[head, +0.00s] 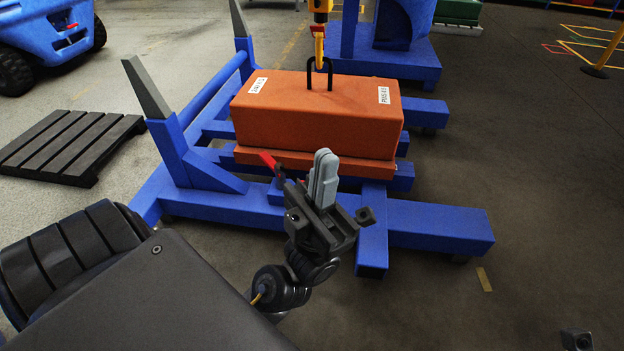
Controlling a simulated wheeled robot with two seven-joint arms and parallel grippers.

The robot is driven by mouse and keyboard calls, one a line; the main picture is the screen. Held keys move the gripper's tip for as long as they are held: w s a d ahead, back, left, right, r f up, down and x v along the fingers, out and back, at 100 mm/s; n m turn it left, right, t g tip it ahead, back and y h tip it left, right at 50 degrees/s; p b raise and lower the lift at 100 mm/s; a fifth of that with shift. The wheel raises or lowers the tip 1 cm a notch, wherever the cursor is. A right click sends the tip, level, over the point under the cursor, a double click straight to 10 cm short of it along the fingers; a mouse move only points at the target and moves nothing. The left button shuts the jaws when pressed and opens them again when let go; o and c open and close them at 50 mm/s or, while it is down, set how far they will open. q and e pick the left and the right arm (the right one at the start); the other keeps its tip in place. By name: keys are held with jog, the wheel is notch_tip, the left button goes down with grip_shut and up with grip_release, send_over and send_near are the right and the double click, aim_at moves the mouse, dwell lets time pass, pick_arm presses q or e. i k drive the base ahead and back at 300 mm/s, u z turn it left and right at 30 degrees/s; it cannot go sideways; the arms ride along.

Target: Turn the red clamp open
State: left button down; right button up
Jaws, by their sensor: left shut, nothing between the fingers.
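The red clamp (267,159) shows as a small red handle at the front left lower edge of the orange counterweight block (318,115). It points up and to the left, and its lower part is hidden behind my gripper. The block rests on a blue frame (430,222). My left gripper (325,155) is just right of the clamp in the picture, its grey fingers pointing up, shut and empty. I cannot tell whether it touches the clamp. My right gripper's fingers are not in view.
A yellow hoist hook (320,45) hangs at the black lifting loop (319,73) on the block. Blue posts with grey tapered tips (146,88) stand left of it. A dark pallet (66,146) lies at left.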

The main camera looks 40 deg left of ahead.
aim_at(280, 170)
jog(key=z, duration=0.5)
jog(key=i, duration=1.25)
jog(key=u, duration=2.15)
